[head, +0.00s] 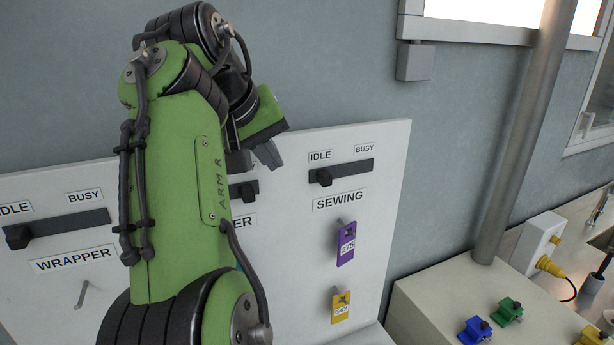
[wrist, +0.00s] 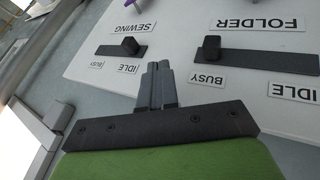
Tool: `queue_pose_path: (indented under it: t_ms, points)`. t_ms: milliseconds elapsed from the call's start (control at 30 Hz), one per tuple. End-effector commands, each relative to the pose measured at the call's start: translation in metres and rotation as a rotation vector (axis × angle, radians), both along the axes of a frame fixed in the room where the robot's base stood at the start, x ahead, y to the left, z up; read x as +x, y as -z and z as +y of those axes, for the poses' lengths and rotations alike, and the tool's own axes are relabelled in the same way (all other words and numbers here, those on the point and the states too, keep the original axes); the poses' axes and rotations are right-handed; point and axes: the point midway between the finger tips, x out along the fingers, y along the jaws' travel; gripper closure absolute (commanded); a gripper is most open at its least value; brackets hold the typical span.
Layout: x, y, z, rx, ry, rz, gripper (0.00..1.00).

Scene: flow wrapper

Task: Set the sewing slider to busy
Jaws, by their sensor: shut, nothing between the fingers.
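The sewing slider is a dark horizontal track (head: 350,171) on the white panel, above the SEWING label. Its black knob (head: 323,177) stands at the left part of the track, below the IDLE label; BUSY is at the right. In the wrist view, which is upside down, the sewing knob (wrist: 130,45) is up and left of my fingers. My gripper (head: 270,156) is shut and empty, left of the sewing slider in the head view. Its closed grey fingers (wrist: 156,68) point at the panel between the sewing and folder sliders, apart from both knobs.
The folder slider knob (wrist: 211,47) is at its BUSY end, right of my fingers in the wrist view. A wrapper slider (head: 60,228) is at the far left. Purple (head: 346,245) and yellow (head: 341,305) tags hang below the sewing slider. A metal pole (head: 520,140) stands right.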

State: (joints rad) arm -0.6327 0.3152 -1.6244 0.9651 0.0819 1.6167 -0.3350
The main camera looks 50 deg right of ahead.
Motion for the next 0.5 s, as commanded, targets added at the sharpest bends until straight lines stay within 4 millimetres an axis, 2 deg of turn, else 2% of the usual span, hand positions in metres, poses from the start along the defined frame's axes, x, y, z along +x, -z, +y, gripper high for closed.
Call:
queue_pose_path:
  t_ms: [33, 333, 367, 500]
  points:
    - [0.000, 0.013, -0.006, 0.004, 0.002, 0.001, 1.00]
    - [0.005, 0.065, -0.046, 0.006, 0.003, 0.001, 1.00]
    - [0.005, 0.069, -0.050, 0.005, 0.002, 0.000, 1.00]
    - [-0.009, 0.063, -0.071, 0.004, 0.004, -0.002, 1.00]
